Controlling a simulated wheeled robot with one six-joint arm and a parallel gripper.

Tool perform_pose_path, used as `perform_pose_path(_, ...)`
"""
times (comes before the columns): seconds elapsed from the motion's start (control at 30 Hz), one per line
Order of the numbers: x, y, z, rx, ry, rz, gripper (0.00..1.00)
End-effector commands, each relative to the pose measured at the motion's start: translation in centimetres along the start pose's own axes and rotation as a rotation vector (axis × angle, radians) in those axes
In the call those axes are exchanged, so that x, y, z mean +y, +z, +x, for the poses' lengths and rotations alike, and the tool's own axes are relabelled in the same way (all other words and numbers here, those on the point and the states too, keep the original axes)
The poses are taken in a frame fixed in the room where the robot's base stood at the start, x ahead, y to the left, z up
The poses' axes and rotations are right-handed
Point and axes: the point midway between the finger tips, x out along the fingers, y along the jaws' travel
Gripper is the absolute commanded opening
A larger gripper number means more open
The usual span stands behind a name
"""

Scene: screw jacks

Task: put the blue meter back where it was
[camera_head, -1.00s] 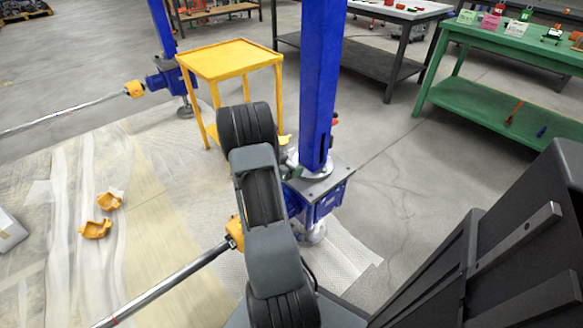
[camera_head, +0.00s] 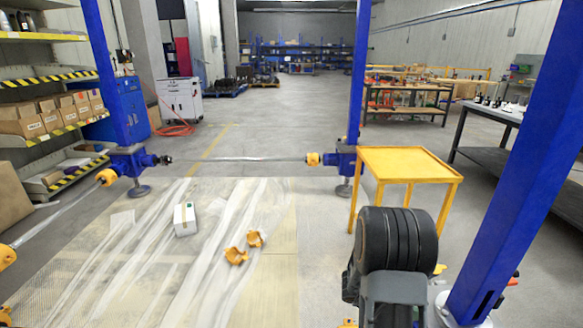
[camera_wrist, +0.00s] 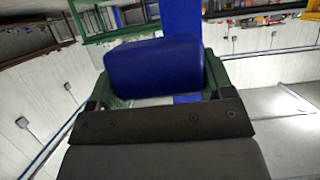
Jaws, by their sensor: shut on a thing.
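The blue meter (camera_wrist: 155,68) fills the upper middle of the wrist view as a rounded, dark blue block. My gripper (camera_wrist: 158,82) is shut on it, with a green finger at each side. The meter's face and markings do not show. In the head view my dark arm stands at the lower right, and the gripper and meter are hidden there.
A yellow table (camera_head: 405,162) stands just beyond my arm. A blue column (camera_head: 520,165) rises close at the right. A dark workbench (camera_head: 490,112) is behind it. A white box (camera_head: 185,219) and orange parts (camera_head: 236,256) lie on the floor sheeting, left.

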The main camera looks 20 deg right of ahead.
Motion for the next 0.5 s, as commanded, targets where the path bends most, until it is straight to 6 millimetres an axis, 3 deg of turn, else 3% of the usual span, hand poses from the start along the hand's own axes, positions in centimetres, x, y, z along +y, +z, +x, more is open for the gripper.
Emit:
perform_pose_path(0.17, -3.3, -1.0, -0.3, 0.002, -0.164, -0.065, 0.42)
perform_pose_path(0.27, -6.2, -0.6, -1.6, 0.001, -0.330, -0.136, 0.42)
perform_pose_path(0.37, -9.3, 0.8, -4.0, 0.000, -0.530, -0.221, 0.42)
perform_pose_path(0.5, -12.9, 4.1, -8.6, -0.002, -0.817, -0.344, 0.42)
